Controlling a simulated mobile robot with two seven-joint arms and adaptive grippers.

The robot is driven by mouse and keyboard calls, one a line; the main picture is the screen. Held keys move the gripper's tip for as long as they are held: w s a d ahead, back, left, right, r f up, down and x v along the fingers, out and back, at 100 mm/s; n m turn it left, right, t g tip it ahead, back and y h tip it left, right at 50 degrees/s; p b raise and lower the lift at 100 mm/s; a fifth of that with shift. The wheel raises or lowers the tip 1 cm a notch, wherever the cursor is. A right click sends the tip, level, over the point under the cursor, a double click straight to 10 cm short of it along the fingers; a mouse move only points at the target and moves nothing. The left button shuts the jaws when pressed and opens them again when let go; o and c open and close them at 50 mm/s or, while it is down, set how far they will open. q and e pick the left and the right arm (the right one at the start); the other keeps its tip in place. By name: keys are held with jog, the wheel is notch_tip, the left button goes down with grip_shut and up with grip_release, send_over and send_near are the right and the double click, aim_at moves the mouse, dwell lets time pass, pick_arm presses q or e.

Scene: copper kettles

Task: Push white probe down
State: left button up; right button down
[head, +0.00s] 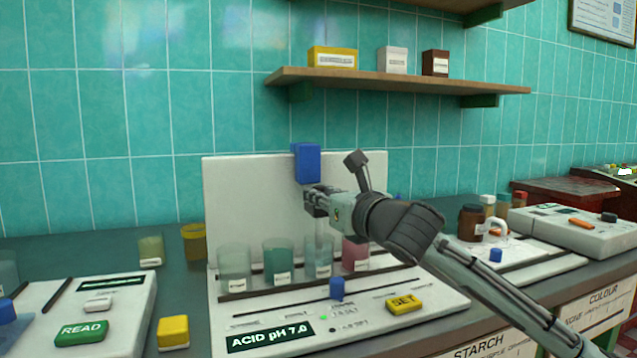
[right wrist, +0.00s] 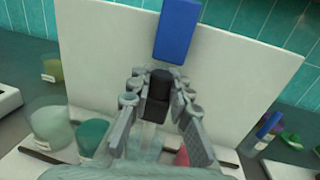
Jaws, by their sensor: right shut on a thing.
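My right gripper (head: 312,203) is in front of the white back panel of the pH station, just below a blue block (head: 306,163) at the panel's top edge. In the right wrist view its fingers (right wrist: 158,98) are closed around a dark piece (right wrist: 158,90) under the blue block (right wrist: 177,32). A pale shaft below it, the white probe (right wrist: 149,134), is mostly hidden by the fingers. In the head view the probe (head: 320,226) shows only faintly, above a clear beaker (head: 318,258). I cannot tell whether its tip is inside. My left gripper is not in view.
Other beakers stand beside it: teal (head: 276,264), pink (head: 355,252) and clear (head: 234,268). The station base (head: 290,343) carries a yellow SET button (head: 404,304) and a small blue knob (head: 337,289). A wooden shelf (head: 400,84) with boxes hangs above.

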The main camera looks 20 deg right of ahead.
jog(key=shift+a+f, duration=0.1)
jog(key=shift+f, duration=0.3)
jog(key=c, duration=1.4)
grip_release()
jog(key=shift+o, duration=0.2)
jog(key=shift+s+f, duration=0.15)
jog(key=shift+s, duration=0.45)
jog(key=s+d, duration=0.2)
jog(key=s, duration=0.8)
jog(key=shift+s+d+r, duration=0.2)
jog(key=shift+s+r, duration=0.15)
jog(key=shift+r, duration=0.05)
